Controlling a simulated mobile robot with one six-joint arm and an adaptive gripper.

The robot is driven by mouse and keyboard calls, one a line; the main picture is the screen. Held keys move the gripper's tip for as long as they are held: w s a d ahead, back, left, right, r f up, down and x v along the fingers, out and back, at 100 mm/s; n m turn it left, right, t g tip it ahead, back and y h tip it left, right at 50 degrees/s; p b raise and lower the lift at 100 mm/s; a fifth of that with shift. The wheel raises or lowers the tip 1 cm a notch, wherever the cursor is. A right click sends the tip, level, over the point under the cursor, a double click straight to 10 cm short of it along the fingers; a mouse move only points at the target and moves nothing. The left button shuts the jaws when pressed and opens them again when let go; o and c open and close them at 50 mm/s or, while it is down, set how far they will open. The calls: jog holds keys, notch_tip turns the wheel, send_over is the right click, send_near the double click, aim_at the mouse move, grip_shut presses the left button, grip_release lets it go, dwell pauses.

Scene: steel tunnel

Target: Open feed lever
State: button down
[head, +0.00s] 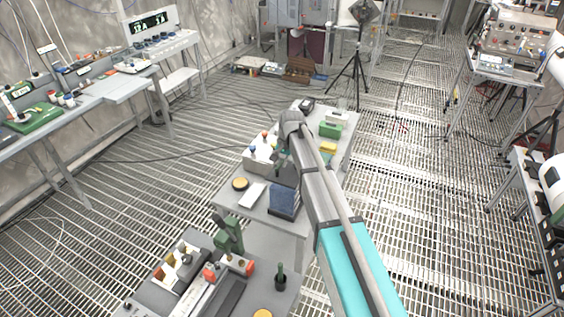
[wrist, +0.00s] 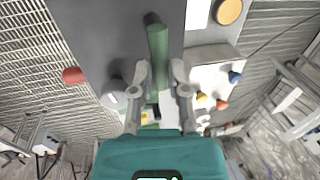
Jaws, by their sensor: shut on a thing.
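A green bar (wrist: 158,55), which looks like the feed lever's handle, runs upright through the middle of the wrist view. My gripper (wrist: 160,90) has its two fingers on either side of the bar's lower part and is shut on it. The fingers hide part of the bar, and its base is hard to make out. In the head view my gripper (head: 284,158) is small and partly behind my arm over the middle table, so its contact with the bar cannot be seen there.
A white box with coloured knobs (wrist: 213,82) stands close right of the gripper. A red knob (wrist: 75,75) is to the left. On the middle table are a yellow-topped disc (head: 240,184) and a blue block (head: 284,202). A nearer bench holds a green upright device (head: 229,235).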

jog(key=c, duration=0.6)
grip_release()
jog(key=shift+c, duration=0.2)
jog(key=shift+d+m, duration=0.1)
jog(key=shift+m, duration=0.2)
jog(key=shift+s+d+m+t, duration=0.15)
jog(key=shift+s+d+m, duration=0.05)
jog(key=shift+m, duration=0.65)
jog(key=shift+s+d+m+t, duration=0.15)
jog(key=shift+m, duration=0.7)
jog(key=shift+r, duration=0.2)
jog(key=p+v, duration=1.3)
jog(key=p, duration=0.1)
jog(key=s+d+f+n+h+b, duration=0.1)
jog(key=s+d+f+n+b, duration=0.2)
jog(key=s+d+f+b, duration=0.4)
jog(key=s+d+f+n+g+b, duration=0.1)
jog(key=s+d+f+n+b, duration=0.2)
jog(key=s+d+f+b, duration=0.5)
jog(key=s+d, duration=0.3)
jog(key=s, duration=0.2)
jog(key=shift+s+d+n+h, duration=0.2)
jog(key=shift+d+n+h, duration=0.05)
jog(key=shift+n+h, duration=0.15)
